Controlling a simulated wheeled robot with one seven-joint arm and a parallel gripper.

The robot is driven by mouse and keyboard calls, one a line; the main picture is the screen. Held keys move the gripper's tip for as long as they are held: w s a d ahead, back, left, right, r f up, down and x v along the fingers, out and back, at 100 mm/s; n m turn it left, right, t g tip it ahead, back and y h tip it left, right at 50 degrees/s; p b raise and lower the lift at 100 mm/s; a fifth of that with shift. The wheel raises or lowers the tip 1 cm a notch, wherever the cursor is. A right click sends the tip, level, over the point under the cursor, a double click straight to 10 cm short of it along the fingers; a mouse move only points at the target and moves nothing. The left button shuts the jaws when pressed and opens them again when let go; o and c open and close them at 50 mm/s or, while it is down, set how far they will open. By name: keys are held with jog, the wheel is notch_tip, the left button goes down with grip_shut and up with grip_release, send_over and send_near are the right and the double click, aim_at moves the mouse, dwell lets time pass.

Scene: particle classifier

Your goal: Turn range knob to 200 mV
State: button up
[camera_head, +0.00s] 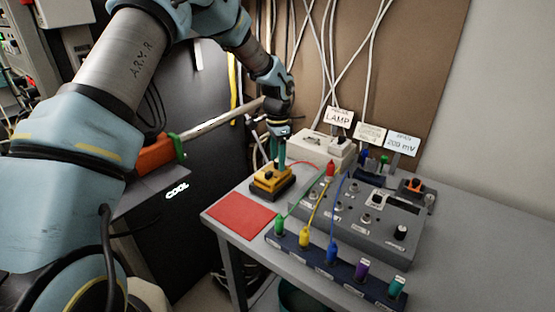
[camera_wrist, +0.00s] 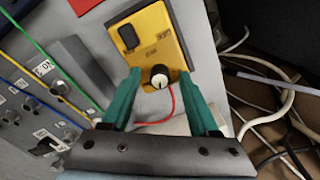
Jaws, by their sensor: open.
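A yellow box (camera_head: 268,178) with a black base stands on the grey bench near its back left. In the wrist view the yellow box (camera_wrist: 156,42) carries a round black knob (camera_wrist: 160,77) with a pale cap and a black block or switch (camera_wrist: 128,37). Its small labels are too blurred to read. My gripper (camera_head: 281,158) is over this box, pointing down. In the wrist view the open teal fingers of my gripper (camera_wrist: 161,90) stand on either side of the knob, with visible gaps. A card (camera_head: 402,143) at the back right reads 200 mV.
A grey control panel (camera_head: 350,215) with knobs and sockets stands right of the yellow box. Coloured cables run from a plug strip (camera_head: 330,260) at the front. A red mat (camera_head: 240,213) lies front left. A pale box (camera_head: 322,147) stands behind; white cables hang there.

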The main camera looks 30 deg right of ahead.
aim_at(277, 161)
notch_tip(277, 161, up, 11)
jog(key=b, duration=0.2)
jog(key=shift+f, duration=0.2)
